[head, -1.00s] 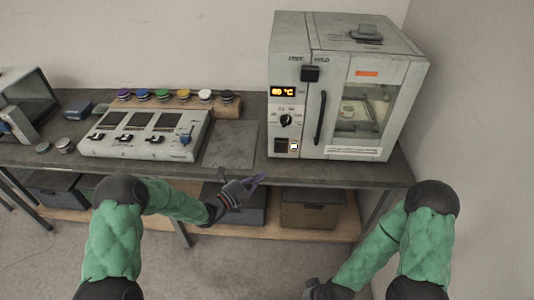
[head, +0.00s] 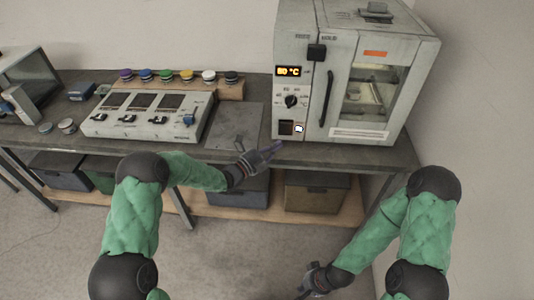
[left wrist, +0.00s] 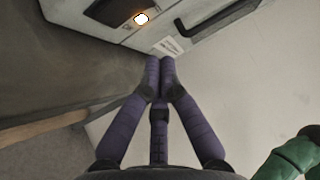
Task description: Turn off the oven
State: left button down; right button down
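The grey oven (head: 306,75) stands at the right end of the bench in the head view. Its display (head: 289,71) is lit and seems to read 80 °C. Below are a black knob (head: 291,101), a dark switch (head: 286,128) and a small glowing button (head: 299,129). In the left wrist view the glowing button (left wrist: 141,18) and dark switch (left wrist: 112,10) show at the top. My left gripper (head: 279,147) is just below and in front of them, apart from the oven; its fingertips (left wrist: 160,62) are together and empty. My right gripper (head: 303,291) is low, far from the oven; its fingers are unclear.
The bench (head: 240,120) carries a control panel (head: 150,115) with screens and sliders, and a row of coloured buttons (head: 184,76) behind it. Boxes (head: 318,192) sit on the lower shelf. A wall stands close on the right.

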aim_at(286, 129)
pick_arm(q)
jog(key=x, duration=0.3)
jog(key=shift+w+d+b, duration=0.1)
jog(key=shift+d+b, duration=0.1)
jog(key=shift+b, duration=0.15)
jog(key=shift+w+r+b, duration=0.1)
jog(key=shift+w+b, duration=0.3)
jog(key=shift+w, duration=0.8)
jog(key=shift+w+r, duration=0.1)
jog(key=shift+w, duration=0.55)
jog(key=shift+w+r, duration=0.1)
jog(key=shift+w, duration=0.05)
jog(key=shift+w+r, duration=0.1)
